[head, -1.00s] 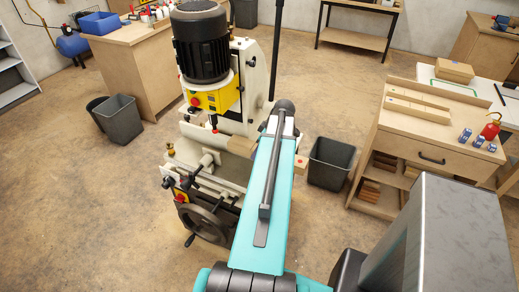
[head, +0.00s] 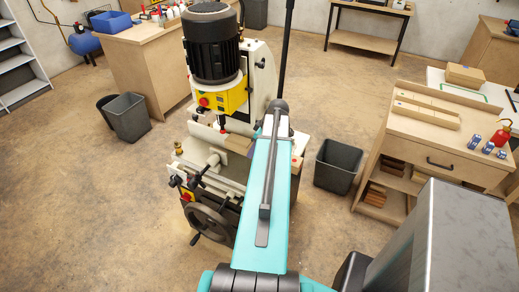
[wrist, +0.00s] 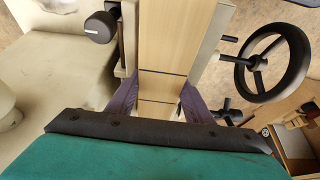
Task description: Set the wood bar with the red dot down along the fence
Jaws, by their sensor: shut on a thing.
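The pale wood bar (wrist: 165,50) runs lengthwise up the middle of the wrist view, with dark lines across it. My gripper (wrist: 158,101) is shut on it, with a dark finger on either side. A pale upright strip (head: 207,134) behind the table looks like the fence. I cannot tell whether the bar touches it or the table.
The machine has a black motor (head: 212,45) above the table and a handwheel (head: 207,222) at the front, also in the wrist view (wrist: 272,62). A grey bin (head: 336,165) and a wooden cabinet (head: 440,150) stand right. Another bin (head: 127,118) stands left.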

